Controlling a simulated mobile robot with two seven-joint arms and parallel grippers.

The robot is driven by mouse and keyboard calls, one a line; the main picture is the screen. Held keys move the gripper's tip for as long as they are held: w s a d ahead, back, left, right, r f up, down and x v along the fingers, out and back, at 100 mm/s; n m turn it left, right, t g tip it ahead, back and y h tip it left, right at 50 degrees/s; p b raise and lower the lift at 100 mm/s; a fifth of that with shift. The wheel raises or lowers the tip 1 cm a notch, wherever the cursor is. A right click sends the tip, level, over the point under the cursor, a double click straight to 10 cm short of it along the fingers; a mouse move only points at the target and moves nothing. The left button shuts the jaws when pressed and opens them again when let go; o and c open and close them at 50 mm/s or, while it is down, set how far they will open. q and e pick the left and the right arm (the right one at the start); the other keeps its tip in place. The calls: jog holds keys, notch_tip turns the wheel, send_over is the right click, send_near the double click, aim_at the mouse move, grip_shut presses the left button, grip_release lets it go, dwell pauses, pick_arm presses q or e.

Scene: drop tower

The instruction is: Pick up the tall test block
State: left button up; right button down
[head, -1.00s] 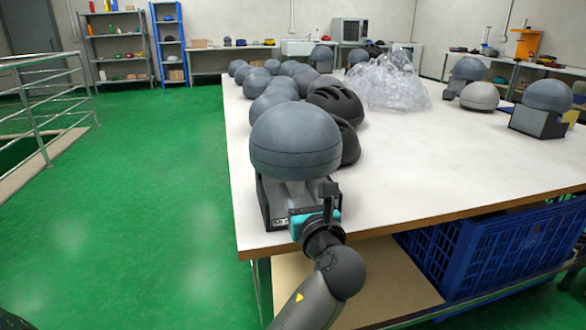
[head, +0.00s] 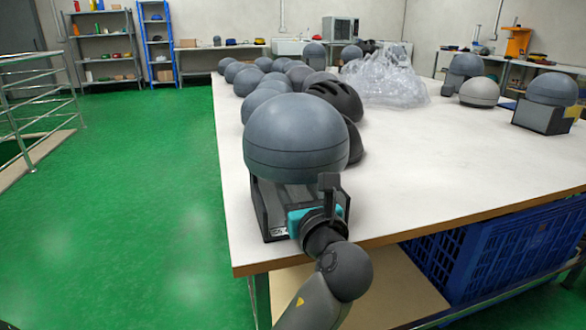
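A dark angular block stand (head: 262,212) with a small label sits at the near left corner of the table. A large grey dome (head: 295,135) rests on top of it and hides its upper part. I cannot tell whether this stand is the tall test block. My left gripper (head: 318,208), with a teal part, is at the stand's near right side, below the dome. One dark finger stands upright there. The other finger is hidden, so its opening and any contact cannot be told. My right gripper is not in view.
The white table (head: 430,190) is clear to the right. Behind the dome are several grey domes (head: 245,80) and black helmets (head: 338,98). Clear wrapping (head: 385,80) lies farther back. Another dome on a block (head: 550,90) stands at right. A blue crate (head: 500,255) is below.

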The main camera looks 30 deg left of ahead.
pick_arm(q)
grip_shut()
dwell(0.5)
dwell(0.6)
dwell(0.3)
jog(key=shift+r, duration=0.2)
